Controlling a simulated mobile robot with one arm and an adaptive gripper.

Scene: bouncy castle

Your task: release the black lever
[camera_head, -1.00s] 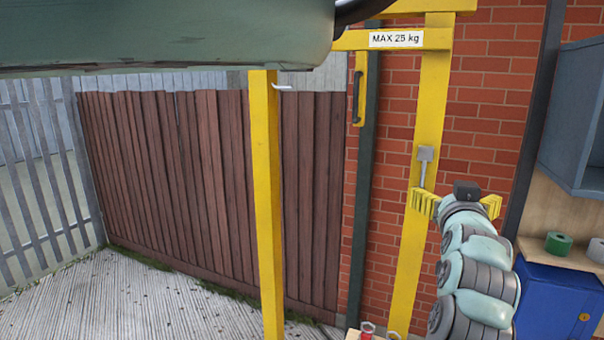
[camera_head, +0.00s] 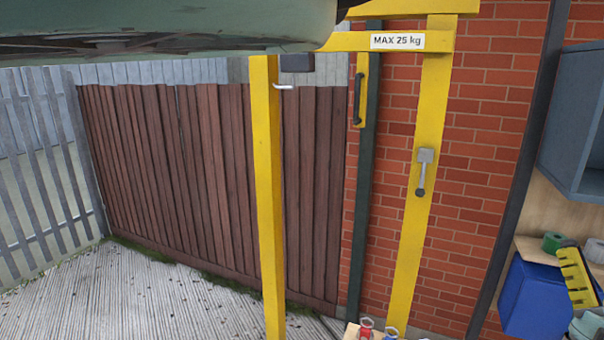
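A small dark grey lever (camera_head: 421,180) with a rounded tip hangs straight down from a grey box on the yellow post (camera_head: 411,250). Nothing touches it. A black upright handle (camera_head: 357,98) sits on a short yellow plate further left, beside a dark green post; I cannot tell which of the two is the task's black lever.
A large grey-green shape covers the upper left, with a dark block (camera_head: 297,62) under it. A yellow front post (camera_head: 267,200) with a white hook stands left. Space before the lever is clear.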

